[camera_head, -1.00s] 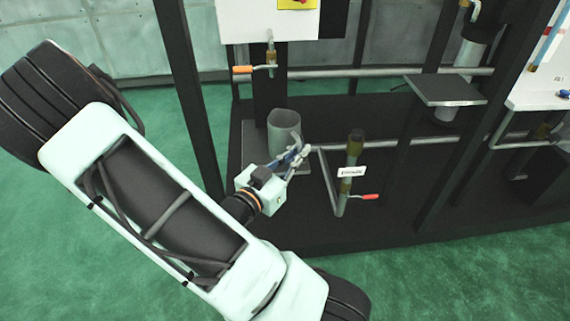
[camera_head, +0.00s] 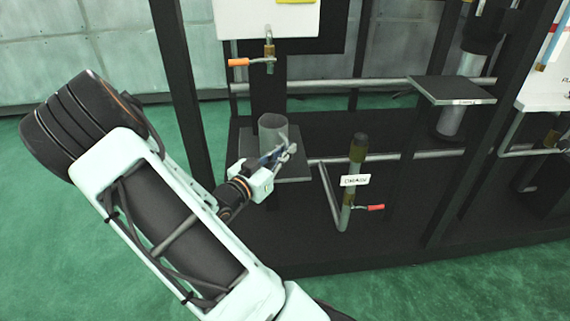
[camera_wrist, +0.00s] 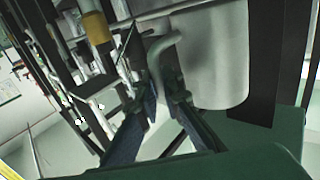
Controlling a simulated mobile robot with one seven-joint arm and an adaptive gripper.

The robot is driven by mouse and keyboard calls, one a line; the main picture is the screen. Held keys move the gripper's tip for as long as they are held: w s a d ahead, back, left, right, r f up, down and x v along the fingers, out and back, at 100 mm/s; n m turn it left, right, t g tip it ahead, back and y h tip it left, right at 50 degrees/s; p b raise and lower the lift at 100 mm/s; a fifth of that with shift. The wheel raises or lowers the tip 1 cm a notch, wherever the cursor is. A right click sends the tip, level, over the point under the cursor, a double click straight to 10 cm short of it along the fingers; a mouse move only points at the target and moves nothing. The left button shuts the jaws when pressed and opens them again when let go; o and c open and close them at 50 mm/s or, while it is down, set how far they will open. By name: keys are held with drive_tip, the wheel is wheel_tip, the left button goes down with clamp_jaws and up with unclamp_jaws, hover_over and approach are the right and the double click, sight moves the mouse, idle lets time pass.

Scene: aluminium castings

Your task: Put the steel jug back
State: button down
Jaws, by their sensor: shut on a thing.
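The steel jug (camera_head: 272,128) is a plain grey cylinder, seen upright under the left tap in the head view. In the wrist view the jug (camera_wrist: 215,60) fills the upper right, with its curved handle (camera_wrist: 168,45) towards the left. My gripper (camera_head: 288,150) is at the jug's right side; in the wrist view my gripper (camera_wrist: 165,95) is shut on the handle. A grey square plate (camera_head: 294,172) lies beneath the jug. The jug's base is partly hidden by my gripper, so I cannot tell whether it touches the plate.
The left tap (camera_head: 268,58) with an orange lever is above the jug. An upright pipe (camera_head: 350,185) with a red lever and label stands to the right. A raised dark shelf (camera_head: 452,90) is further right. Black frame posts (camera_head: 183,95) flank the area.

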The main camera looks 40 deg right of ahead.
drive_tip(key=shift+w+d+f+b, duration=0.15)
drive_tip(key=shift+f+b, duration=0.3)
drive_tip(key=shift+f, duration=0.55)
drive_tip(key=shift+w+f+b, duration=0.2)
drive_tip(key=shift+f+b, duration=0.25)
drive_tip(key=shift+f, duration=0.5)
drive_tip(key=shift+f, duration=0.2)
drive_tip(key=c, duration=2.1)
unclamp_jaws()
drive_tip(key=shift+r, duration=0.15)
drive_tip(key=p+v, duration=0.2)
drive_tip(key=v, duration=1)
